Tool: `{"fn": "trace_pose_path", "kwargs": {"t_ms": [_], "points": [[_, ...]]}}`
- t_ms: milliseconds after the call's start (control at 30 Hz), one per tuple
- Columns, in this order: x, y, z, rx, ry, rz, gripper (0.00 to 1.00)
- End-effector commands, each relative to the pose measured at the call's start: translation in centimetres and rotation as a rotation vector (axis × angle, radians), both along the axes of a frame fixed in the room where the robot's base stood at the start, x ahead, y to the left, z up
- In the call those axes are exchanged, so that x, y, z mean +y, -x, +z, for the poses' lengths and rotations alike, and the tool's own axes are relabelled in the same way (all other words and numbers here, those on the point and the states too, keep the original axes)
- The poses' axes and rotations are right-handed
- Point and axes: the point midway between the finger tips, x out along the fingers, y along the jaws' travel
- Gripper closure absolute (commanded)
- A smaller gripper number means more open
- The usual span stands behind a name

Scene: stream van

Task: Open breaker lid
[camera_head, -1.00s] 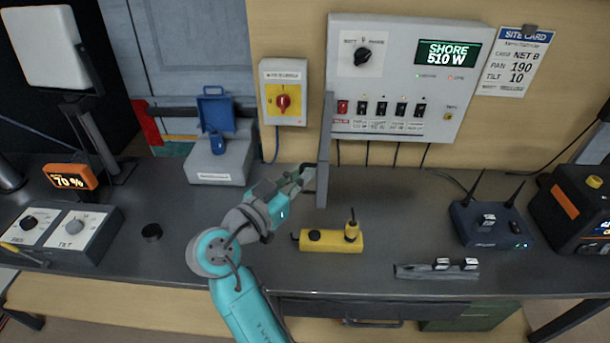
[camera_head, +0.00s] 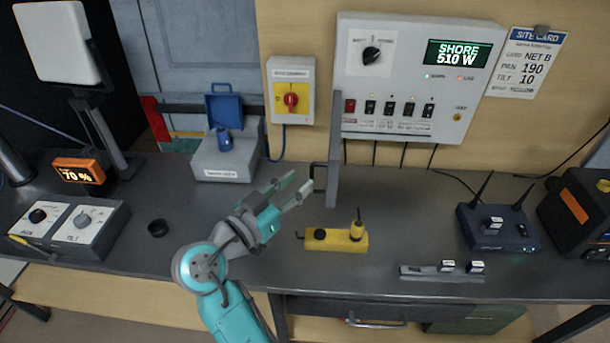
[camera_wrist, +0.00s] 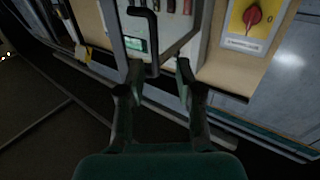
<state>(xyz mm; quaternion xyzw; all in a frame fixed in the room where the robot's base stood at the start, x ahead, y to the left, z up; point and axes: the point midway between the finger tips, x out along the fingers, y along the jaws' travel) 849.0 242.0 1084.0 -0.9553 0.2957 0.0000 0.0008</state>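The breaker panel (camera_head: 402,84) is a light grey box on the wall with a row of switches. Its grey lid (camera_head: 335,150) stands swung out from the panel's left side, seen nearly edge-on in the head view, so the switches are uncovered. A dark bar handle (camera_head: 318,176) sticks out from the lid's left face; it also shows in the wrist view (camera_wrist: 151,40). My gripper (camera_head: 301,182) is open and empty, just left of the handle. In the wrist view its fingers (camera_wrist: 158,76) are spread, with the handle's lower end beyond and between the tips.
A grey case with a blue padlock-like piece (camera_head: 226,140) stands behind my gripper. A yellow handheld device (camera_head: 335,240) lies in front of the lid.

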Motion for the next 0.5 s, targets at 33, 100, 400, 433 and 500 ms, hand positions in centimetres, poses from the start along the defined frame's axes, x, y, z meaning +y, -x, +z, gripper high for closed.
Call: {"fn": "trace_pose_path", "kwargs": {"t_ms": [33, 100, 400, 433, 500], "points": [[0.8, 1.0, 0.0, -0.001, -0.001, 0.005, 0.65], [1.6, 2.2, 0.0, -0.001, -0.001, 0.005, 0.65], [4.0, 5.8, 0.0, 0.000, 0.000, 0.002, 0.65], [4.2, 6.0, 0.0, 0.000, 0.000, 0.002, 0.65], [4.3, 6.3, 0.0, 0.001, -0.001, 0.001, 0.65]]}}
